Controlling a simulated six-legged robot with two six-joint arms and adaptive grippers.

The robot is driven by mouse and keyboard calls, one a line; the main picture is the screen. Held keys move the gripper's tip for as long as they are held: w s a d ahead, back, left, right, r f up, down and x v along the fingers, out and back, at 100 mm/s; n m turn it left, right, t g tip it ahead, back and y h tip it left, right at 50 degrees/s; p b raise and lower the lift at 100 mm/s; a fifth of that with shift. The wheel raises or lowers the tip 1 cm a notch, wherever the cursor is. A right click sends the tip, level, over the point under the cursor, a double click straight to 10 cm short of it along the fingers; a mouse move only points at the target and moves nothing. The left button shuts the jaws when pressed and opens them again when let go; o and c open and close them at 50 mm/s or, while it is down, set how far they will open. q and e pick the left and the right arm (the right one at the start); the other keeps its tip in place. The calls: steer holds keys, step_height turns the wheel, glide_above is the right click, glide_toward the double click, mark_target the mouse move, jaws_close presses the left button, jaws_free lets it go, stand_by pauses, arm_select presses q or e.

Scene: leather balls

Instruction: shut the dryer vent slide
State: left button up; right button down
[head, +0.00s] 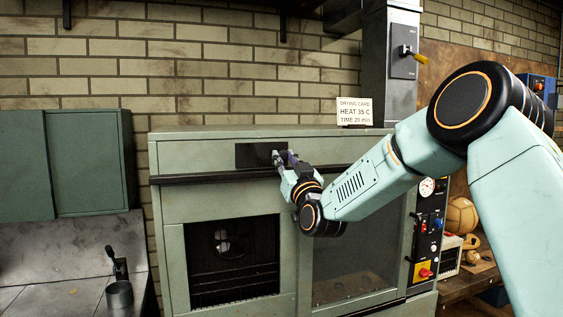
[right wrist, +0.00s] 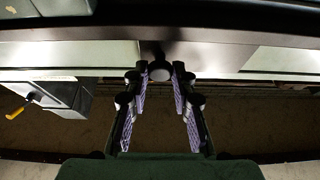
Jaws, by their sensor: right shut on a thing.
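The grey-green dryer (head: 170,215) stands against the brick wall. High on its front is the dark vent slot (head: 250,155), with dark area showing to the left of my right gripper (head: 283,158). My right gripper is at the slot's right part, with its arm coming in from the right. In the right wrist view, the fingers of my right gripper (right wrist: 160,84) are shut on a round dark knob (right wrist: 160,70) on the dryer front. The slide plate behind the fingers is mostly hidden, so its exact position is unclear. My left gripper is not in view.
A dark rail (head: 205,179) runs along the dryer front below the slot. A drying card (head: 354,112) stands on top. A yellow-handled switch (head: 409,53) is on the duct. A control panel (head: 427,235) and leather balls (head: 461,215) are at the right.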

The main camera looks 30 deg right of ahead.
steer(key=shift+d, duration=0.15)
steer(key=c, duration=1.1)
jaws_free()
steer(key=shift+s+d, duration=0.1)
steer(key=shift+s, duration=0.05)
steer(key=shift+s+a+f, duration=0.2)
steer(key=shift+s, duration=0.15)
steer(key=v, duration=1.1)
steer(key=shift+s, duration=0.1)
